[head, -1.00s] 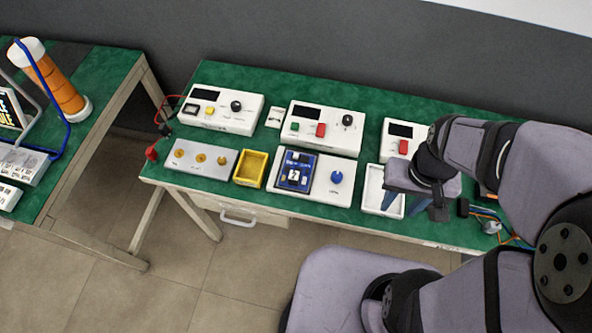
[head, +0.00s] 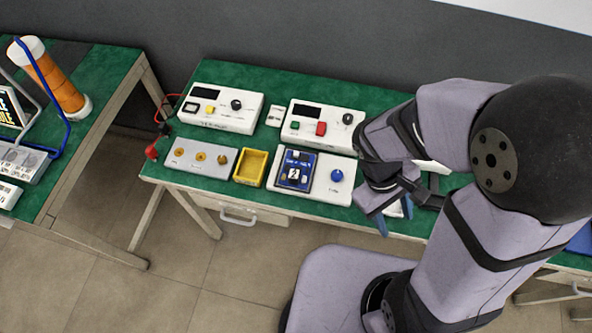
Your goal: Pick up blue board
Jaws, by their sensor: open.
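The blue board (head: 297,169) is a small dark blue plate with a white square and small parts on it. It sits on the left part of a white panel (head: 323,190) that also carries a blue knob (head: 336,175). My gripper (head: 394,220) is to the right of this panel, near the front edge of the green table. Its blue fingers point down, and it is open and apart from the board. The arm hides part of the fingers and the table behind them.
A yellow tray (head: 250,167) stands just left of the board's panel. A grey plate (head: 200,156) with brass knobs lies further left. White instrument boxes (head: 220,109) (head: 320,128) stand behind. My arm covers the right side of the green table (head: 180,186).

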